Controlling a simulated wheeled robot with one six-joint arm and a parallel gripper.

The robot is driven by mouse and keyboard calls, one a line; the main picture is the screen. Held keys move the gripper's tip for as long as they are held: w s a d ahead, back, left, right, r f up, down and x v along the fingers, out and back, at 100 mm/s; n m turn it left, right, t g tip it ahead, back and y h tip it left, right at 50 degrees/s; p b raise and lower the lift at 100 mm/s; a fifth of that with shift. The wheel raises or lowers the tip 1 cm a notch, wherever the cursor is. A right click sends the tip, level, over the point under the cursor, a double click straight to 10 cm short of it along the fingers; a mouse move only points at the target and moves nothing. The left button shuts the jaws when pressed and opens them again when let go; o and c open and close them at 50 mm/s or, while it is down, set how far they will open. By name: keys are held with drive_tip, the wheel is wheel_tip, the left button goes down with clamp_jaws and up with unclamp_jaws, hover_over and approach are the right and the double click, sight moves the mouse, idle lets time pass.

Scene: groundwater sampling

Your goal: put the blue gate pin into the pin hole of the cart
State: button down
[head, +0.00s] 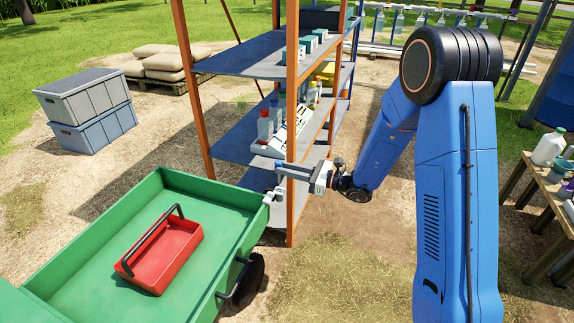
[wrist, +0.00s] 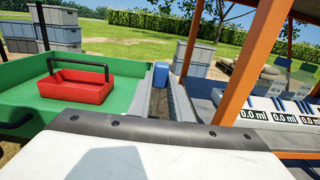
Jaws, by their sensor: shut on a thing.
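The green cart (head: 110,215) stands at lower left in the head view and at left in the wrist view (wrist: 120,105). My gripper (head: 279,171) is beside the cart's right far corner, close to the shelf post. In the wrist view a small blue piece, which looks like the blue gate pin (wrist: 161,74), sits at the ends of my gripper's two fingers (wrist: 168,88). My gripper is shut on it. A small pale fitting (head: 270,195) is at the cart's corner, just below the gripper. The pin hole itself cannot be made out, and the pin's lower part is hidden.
A red tray with a dark handle (head: 165,255) lies in the cart. The shelf rack's orange post (head: 291,110) stands very close to my gripper. Grey and blue crates (head: 88,105) are at far left. A wooden bench (head: 545,190) is at right.

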drive_tip(key=shift+f, duration=1.1)
wheel_tip(320, 180, down, 7)
idle(3.9)
drive_tip(key=c, duration=1.5)
unclamp_jaws()
drive_tip(key=shift+c, duration=0.2)
drive_tip(key=shift+d, duration=0.15)
drive_tip(key=v, duration=1.7)
drive_tip(key=shift+s+r, duration=0.1)
